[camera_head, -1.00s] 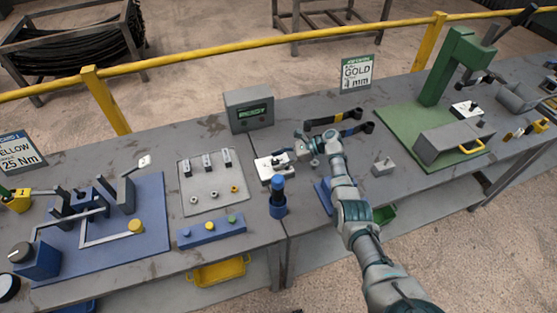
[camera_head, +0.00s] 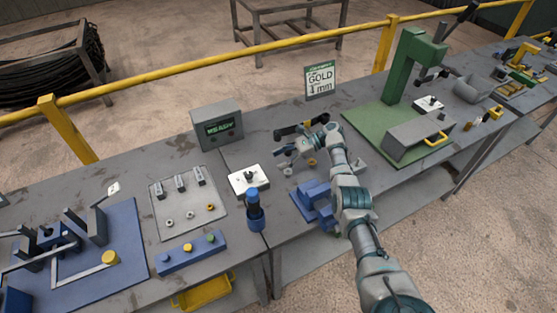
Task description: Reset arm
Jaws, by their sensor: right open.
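My right arm reaches in from the lower right over the bench. My right gripper (camera_head: 287,160) is open and looks empty, pointing left above the bench. It is right of and slightly behind a white plate with a dark knob (camera_head: 247,181), apart from it. Small rings (camera_head: 311,162) lie close by the gripper. A black tool (camera_head: 301,129) lies behind it, partly hidden by the hand. My left gripper is not in view.
A blue fixture (camera_head: 315,200) stands beside my forearm, partly covered. A yellow rail (camera_head: 250,49) runs behind.

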